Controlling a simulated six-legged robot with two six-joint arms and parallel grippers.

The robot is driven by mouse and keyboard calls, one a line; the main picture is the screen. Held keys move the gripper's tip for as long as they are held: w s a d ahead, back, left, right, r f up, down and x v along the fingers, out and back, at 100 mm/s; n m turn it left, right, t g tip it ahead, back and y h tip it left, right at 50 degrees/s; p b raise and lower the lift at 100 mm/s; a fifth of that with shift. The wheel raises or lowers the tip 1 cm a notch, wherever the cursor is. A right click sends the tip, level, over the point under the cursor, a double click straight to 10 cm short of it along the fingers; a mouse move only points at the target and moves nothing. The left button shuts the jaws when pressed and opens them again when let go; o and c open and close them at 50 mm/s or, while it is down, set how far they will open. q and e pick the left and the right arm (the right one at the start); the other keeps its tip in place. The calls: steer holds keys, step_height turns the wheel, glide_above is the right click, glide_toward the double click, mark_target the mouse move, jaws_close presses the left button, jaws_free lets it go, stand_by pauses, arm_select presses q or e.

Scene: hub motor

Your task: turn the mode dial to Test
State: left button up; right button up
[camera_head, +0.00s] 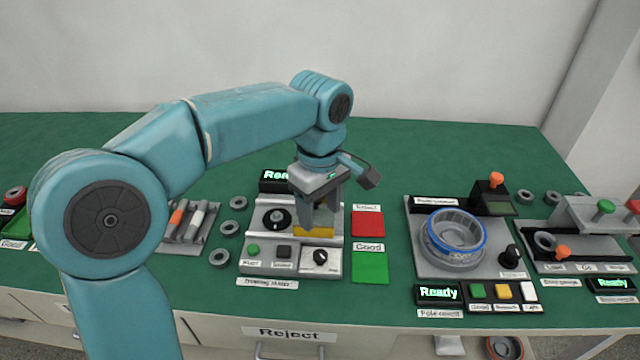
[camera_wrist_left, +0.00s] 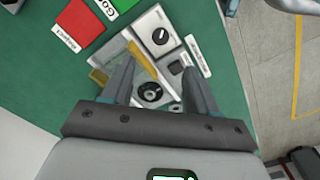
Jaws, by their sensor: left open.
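A small black dial (camera_head: 320,257) sits on a white plate at the front right of the grey tester (camera_head: 262,262); it looks like the mode dial, but its markings are too small to read. In the left wrist view the dial (camera_wrist_left: 160,36) lies beyond the fingertips. My left gripper (camera_head: 322,222) points down over the tester's right half, behind the dial and apart from it. In the left wrist view its two fingers (camera_wrist_left: 156,68) are spread with nothing held between them. My right gripper is in neither view.
A larger black round part (camera_head: 277,219) and a yellow piece (camera_head: 314,232) are on the tester near my fingers. Green (camera_head: 252,249) and dark (camera_head: 284,252) buttons lie left of the dial. Red (camera_head: 368,223) and green (camera_head: 370,267) pads are to the right. Another station (camera_head: 425,262) stands further right.

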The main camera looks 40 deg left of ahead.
arm_select(q)
step_height(320, 180, up, 4)
steer(key=shift+r+p, duration=0.15)
steer(key=shift+p, duration=0.15)
stand_by(0.5)
